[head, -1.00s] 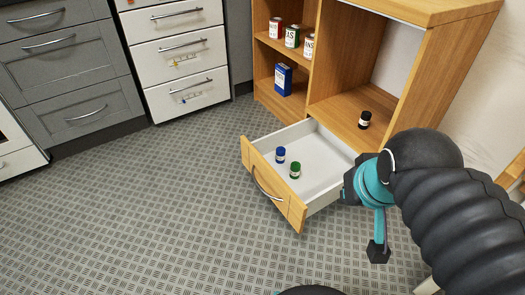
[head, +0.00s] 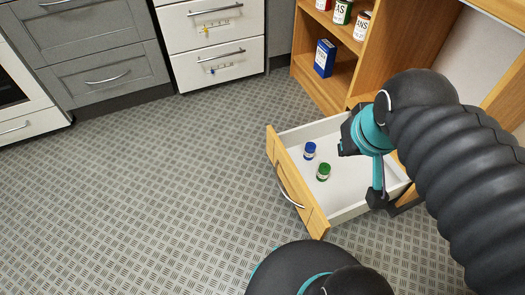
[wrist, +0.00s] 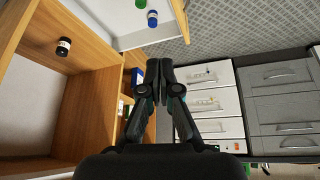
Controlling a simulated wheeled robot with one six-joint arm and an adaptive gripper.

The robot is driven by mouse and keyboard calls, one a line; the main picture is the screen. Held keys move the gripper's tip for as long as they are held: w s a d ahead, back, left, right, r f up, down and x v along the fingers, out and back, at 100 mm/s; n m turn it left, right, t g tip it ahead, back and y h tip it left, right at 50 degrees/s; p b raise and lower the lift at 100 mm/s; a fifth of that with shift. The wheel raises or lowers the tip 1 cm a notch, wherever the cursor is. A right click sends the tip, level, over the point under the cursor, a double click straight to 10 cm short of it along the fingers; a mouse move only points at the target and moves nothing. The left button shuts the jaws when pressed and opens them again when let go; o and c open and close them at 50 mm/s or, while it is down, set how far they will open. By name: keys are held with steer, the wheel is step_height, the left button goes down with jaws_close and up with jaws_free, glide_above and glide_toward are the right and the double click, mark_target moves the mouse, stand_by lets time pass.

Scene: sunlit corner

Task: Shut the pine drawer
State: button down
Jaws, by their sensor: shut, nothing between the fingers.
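The pine drawer (head: 289,187) is pulled far out of the wooden cabinet. It has a curved metal handle (head: 289,191) and a white inside. A blue-lidded jar (head: 310,150) and a green-lidded jar (head: 323,172) stand in it. In the wrist view the drawer's pine front (wrist: 180,17) is at the top edge. My gripper (wrist: 160,66) is shut and empty in the wrist view, apart from the drawer front. In the head view my arm covers the drawer's back right part, and my fingertips are not clear there.
The cabinet's open shelves hold a blue box (head: 324,58), several cans (head: 342,12) and a dark jar (wrist: 64,46). White drawers (head: 214,45) and grey drawers (head: 101,70) line the back, all shut. The patterned floor (head: 150,190) left of the drawer is clear.

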steer(key=w+a+f+n+g+h+b, duration=0.1)
steer(key=w+a+f+n+g+b, duration=0.1)
steer(key=w+a+f+n, duration=0.55)
steer(key=w+a+f+n+g+h+b, duration=0.15)
steer(key=w+a+f+n, duration=0.25)
steer(key=w+f+n, duration=0.6)
steer(key=w+a+f+n+h+b, duration=0.2)
steer(key=w+a+f+n, duration=0.2)
steer(key=w+a+f, duration=0.4)
steer(key=b, duration=0.2)
glide_above(280, 157)
steer(key=s+a, duration=0.1)
steer(key=a, duration=0.1)
steer(key=shift+n+y, duration=0.25)
steer(key=shift+f, duration=5)
